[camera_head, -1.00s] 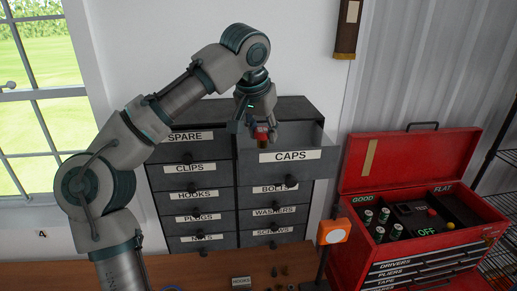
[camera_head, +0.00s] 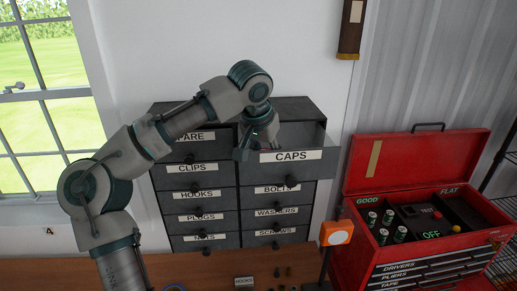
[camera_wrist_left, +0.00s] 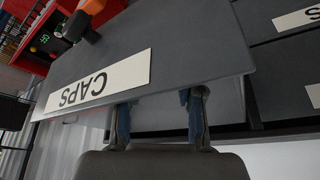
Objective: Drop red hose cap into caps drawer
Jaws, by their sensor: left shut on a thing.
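The caps drawer (camera_head: 312,156) is pulled open at the top right of the grey cabinet, with a white CAPS label on its front. My left gripper (camera_head: 254,147) reaches down into the left part of this drawer, behind its front panel. In the left wrist view the two blue fingers (camera_wrist_left: 160,118) go down behind the drawer front (camera_wrist_left: 180,65), which hides their tips. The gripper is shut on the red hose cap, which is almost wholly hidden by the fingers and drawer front. My right gripper is not in view.
The cabinet's other labelled drawers (camera_head: 197,169) are shut. A red toolbox (camera_head: 361,235) with its lid open stands at the right. An orange-framed device (camera_head: 337,232) stands before the cabinet. Small parts lie on the wooden bench (camera_head: 215,268). A window is at the left.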

